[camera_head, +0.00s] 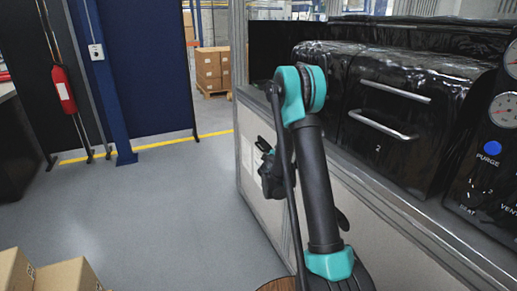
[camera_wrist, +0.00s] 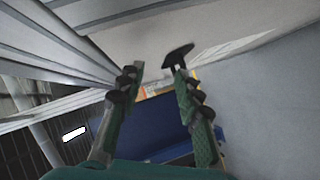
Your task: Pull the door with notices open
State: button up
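The door with notices (camera_head: 247,177) is a pale panel low on the end of the machine housing. Pale sheets show on it, partly hidden by my arm. The door's pale surface (camera_wrist: 135,42) fills the top middle of the wrist view. A black T-shaped handle (camera_wrist: 179,54) stands out from it, close to my right fingertip. My gripper (camera_wrist: 158,70) is open, with a clear gap between its two green and black fingers. Whether the right finger touches the handle I cannot tell. In the head view my gripper (camera_head: 268,170) is beside the door, partly behind my arm.
Black equipment with a drawer-like front (camera_head: 395,115) and gauges stands on the housing at right. Clear grey floor (camera_head: 190,200) lies left of the housing. Cardboard boxes (camera_head: 55,275) are at lower left. A red extinguisher (camera_head: 63,90) and dark blue partitions (camera_head: 150,70) stand behind.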

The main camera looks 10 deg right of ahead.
jog(key=w+a+f+n+t+y, duration=0.2)
jog(key=w+a+f+n, duration=0.3)
jog(key=w+a+f, duration=0.15)
jog(key=w, duration=0.5)
jog(key=w+d+f, duration=0.1)
jog(key=w, duration=0.5)
jog(key=w+f, duration=0.1)
jog(key=w, duration=0.4)
jog(key=shift+w+d, duration=0.3)
jog(key=shift+c, duration=0.5)
grip_shut()
